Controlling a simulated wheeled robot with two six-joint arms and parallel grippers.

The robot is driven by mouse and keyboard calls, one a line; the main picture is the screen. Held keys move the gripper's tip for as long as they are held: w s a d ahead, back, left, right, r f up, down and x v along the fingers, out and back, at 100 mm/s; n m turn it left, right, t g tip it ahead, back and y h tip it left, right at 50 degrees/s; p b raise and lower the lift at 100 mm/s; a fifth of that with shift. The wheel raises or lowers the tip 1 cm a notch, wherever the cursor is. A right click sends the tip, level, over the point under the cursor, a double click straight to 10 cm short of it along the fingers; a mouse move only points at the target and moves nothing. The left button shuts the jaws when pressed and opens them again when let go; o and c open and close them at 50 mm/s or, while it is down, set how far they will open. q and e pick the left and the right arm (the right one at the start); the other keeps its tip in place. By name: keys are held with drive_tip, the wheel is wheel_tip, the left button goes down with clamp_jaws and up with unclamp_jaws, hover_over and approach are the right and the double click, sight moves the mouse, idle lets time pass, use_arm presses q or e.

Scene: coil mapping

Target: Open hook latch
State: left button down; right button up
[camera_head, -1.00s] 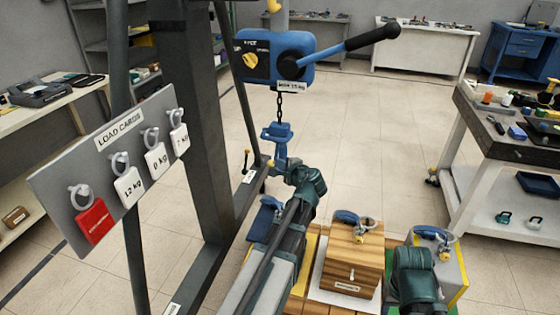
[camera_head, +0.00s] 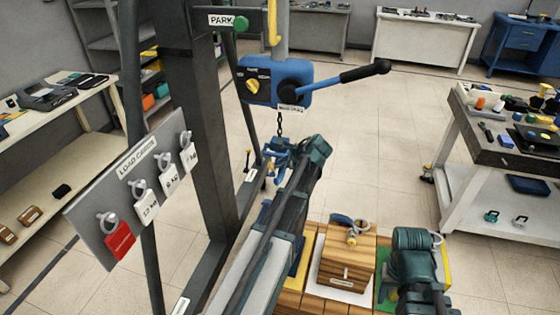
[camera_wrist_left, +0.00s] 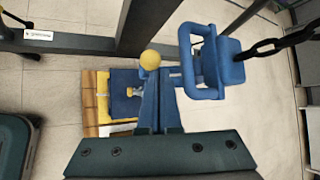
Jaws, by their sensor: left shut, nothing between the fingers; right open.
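The blue hook block (camera_head: 276,150) hangs on a chain (camera_head: 280,125) below the blue hoist (camera_head: 285,82). In the left wrist view the hook block (camera_wrist_left: 225,62) is at the upper right, beside my fingers. My left gripper (camera_head: 287,152) is at the hook, shut and empty. In its wrist view my blue fingers (camera_wrist_left: 158,100) point up, and a yellow ball (camera_wrist_left: 150,60) shows at their tips; I cannot tell what it belongs to or whether they touch. The latch is too small to make out. My right gripper (camera_head: 415,262) is at the lower right, open, its fingertips hard to see.
A wooden load box (camera_head: 347,262) with a blue shackle (camera_head: 348,222) on top stands below. A dark steel post (camera_head: 190,120) and a load-card board (camera_head: 100,235) are close on the left. A side table (camera_head: 500,150) stands right.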

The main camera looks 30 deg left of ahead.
use_arm(q)
drive_tip(key=shift+w+r+g+p, duration=0.25)
drive_tip(key=shift+r+g+p, duration=0.05)
drive_tip(key=shift+r+p, duration=0.3)
drive_tip(key=shift+w+a+r, duration=0.1)
drive_tip(key=shift+w+r, duration=0.05)
drive_tip(key=shift+r, duration=0.1)
idle(0.3)
drive_tip(key=shift+r+p, duration=0.1)
drive_tip(key=shift+p, duration=0.2)
